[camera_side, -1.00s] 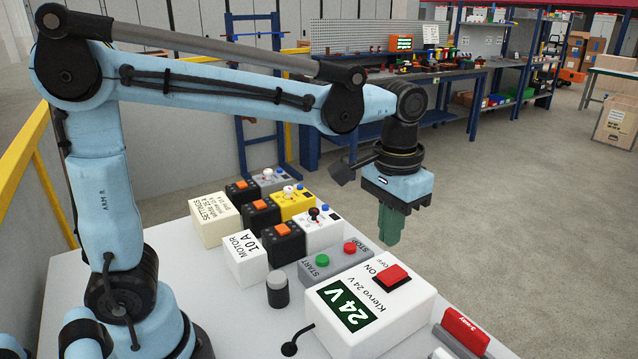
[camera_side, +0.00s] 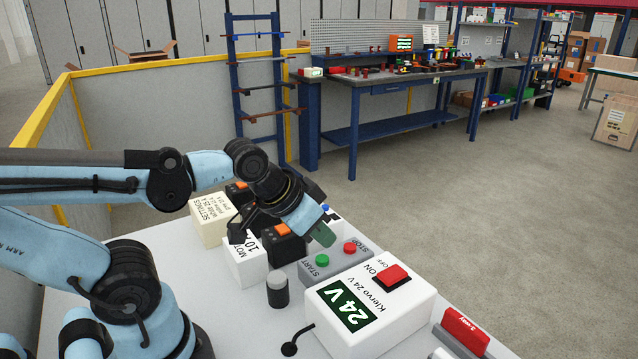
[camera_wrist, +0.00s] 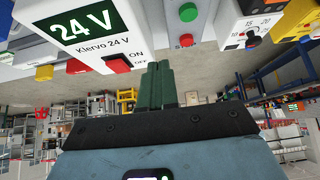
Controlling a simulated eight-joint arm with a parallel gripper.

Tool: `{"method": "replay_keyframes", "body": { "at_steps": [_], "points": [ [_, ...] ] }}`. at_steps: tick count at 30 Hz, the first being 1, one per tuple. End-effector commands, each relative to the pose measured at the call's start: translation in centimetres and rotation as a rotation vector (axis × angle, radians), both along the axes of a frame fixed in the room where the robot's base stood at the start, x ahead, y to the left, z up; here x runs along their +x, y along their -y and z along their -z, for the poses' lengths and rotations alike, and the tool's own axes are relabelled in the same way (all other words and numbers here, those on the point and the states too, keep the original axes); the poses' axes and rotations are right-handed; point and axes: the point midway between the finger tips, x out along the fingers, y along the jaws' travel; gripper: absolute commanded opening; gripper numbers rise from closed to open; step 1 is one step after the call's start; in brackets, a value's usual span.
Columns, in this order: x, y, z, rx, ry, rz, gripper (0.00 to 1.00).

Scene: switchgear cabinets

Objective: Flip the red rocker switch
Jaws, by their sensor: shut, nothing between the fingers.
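In the wrist view the red rocker (camera_wrist: 119,65) shows left of my fingers. My gripper (camera_side: 325,236) has green fingers, shut with nothing between them. In the side view it is tilted and appears just behind the START/STOP box, up and left of the rocker and apart from it. In the wrist view the closed fingertips (camera_wrist: 159,66) appear beside the ON/OFF lettering. I cannot tell the exact depth gap.
The grey START/STOP box (camera_side: 335,265) with green and red buttons stands behind the white box. The MOTOR box (camera_side: 243,262) and orange-switch blocks stand left. A dark grey cylinder (camera_side: 277,290) stands in front. A red-topped block (camera_side: 465,328) is at right.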

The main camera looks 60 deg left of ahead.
Motion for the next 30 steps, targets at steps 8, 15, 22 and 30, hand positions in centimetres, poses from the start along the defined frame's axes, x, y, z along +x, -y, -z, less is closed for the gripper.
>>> {"method": "replay_keyframes", "body": {
  "at_steps": [8,15,22,30],
  "points": [
    [0.1,0.1,-0.2,-0.010,-0.007,-0.011,0.00],
    [1.9,1.1,-2.6,-0.139,-0.093,-0.182,0.00],
    [4.6,2.8,-5.7,-0.308,-0.236,-0.490,0.00],
    [7.8,5.3,-8.4,-0.436,-0.382,-0.893,0.00]
  ]
}}
